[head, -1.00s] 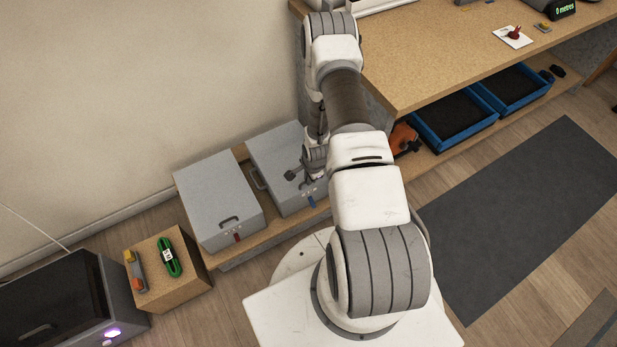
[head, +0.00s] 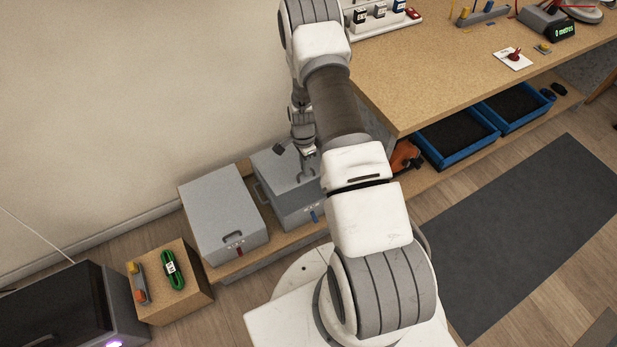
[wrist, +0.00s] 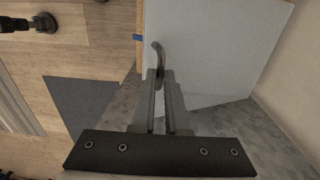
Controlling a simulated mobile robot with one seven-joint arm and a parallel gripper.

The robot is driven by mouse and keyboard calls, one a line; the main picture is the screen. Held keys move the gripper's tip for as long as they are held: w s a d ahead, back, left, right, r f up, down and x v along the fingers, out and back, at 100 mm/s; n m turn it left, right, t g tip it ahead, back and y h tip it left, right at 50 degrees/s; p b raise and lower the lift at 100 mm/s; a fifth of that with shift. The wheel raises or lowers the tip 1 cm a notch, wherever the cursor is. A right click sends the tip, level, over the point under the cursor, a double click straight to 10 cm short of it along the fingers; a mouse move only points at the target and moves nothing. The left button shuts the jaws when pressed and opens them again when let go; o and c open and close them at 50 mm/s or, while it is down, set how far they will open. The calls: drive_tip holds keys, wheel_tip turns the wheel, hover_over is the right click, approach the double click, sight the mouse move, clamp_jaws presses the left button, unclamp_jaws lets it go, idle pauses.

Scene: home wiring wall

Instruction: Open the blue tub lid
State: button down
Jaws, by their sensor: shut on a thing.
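The blue tub is the grey box with a blue tag (head: 314,216) on its front, on the low shelf in the head view. Its pale grey lid (wrist: 215,50) fills much of the wrist view, with a blue mark at its left edge. My gripper (wrist: 160,78) is shut on the curved dark lid handle (wrist: 158,50). In the head view my gripper (head: 307,172) is over the tub's top, partly hidden by my arm.
A like grey tub with a red tag (head: 222,215) stands just left. A wooden block (head: 172,285) with a green cable coil is at lower left. The workbench (head: 430,85) rises at right, with blue trays (head: 455,140) beneath. A wall is behind.

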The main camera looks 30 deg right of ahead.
drive_tip(key=w+r, duration=0.4)
drive_tip(key=shift+w+r, duration=0.2)
drive_tip(key=shift+r, duration=0.2)
drive_tip(key=c, duration=0.9)
unclamp_jaws()
drive_tip(key=shift+f, duration=0.1)
drive_tip(key=shift+s, duration=0.1)
drive_tip(key=r+p, duration=0.1)
drive_tip(key=r, duration=0.4)
drive_tip(key=r+p, duration=0.1)
drive_tip(key=r, duration=0.5)
drive_tip(key=r+p, duration=0.1)
drive_tip(key=r, duration=0.5)
drive_tip(key=shift+w+r+p, duration=0.25)
drive_tip(key=shift+w+p, duration=0.1)
drive_tip(key=shift+a, duration=0.1)
